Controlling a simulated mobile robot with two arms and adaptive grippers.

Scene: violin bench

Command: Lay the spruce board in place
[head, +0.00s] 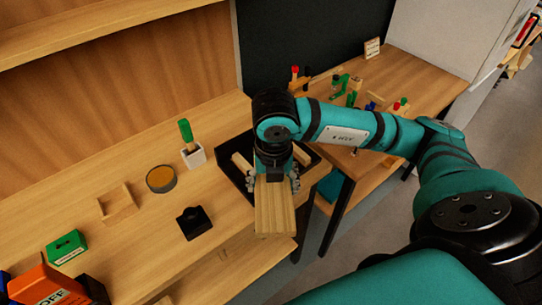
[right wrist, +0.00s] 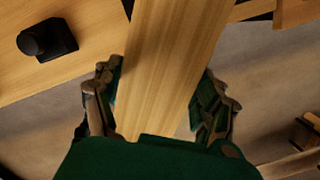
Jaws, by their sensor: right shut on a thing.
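The spruce board (head: 274,212) is a pale, straight-grained wooden board. My right gripper (head: 274,183) is shut on it, with the fingers on its two long sides. The board sticks out toward the front, over the bench's front edge. In the right wrist view the board (right wrist: 165,70) runs up between the fingers of my gripper (right wrist: 160,100), with floor showing below. A black tray (head: 232,178) with pale wood pieces lies on the bench behind the gripper, partly hidden by my arm. My left gripper is not in view.
On the bench (head: 150,235) stand a black block (head: 193,222), a round tin (head: 161,179), a small wooden tray (head: 117,204), a white holder with a green-handled tool (head: 194,155) and a green box (head: 66,247). An orange box (head: 48,285) is at front left. Clamps stand at the back right.

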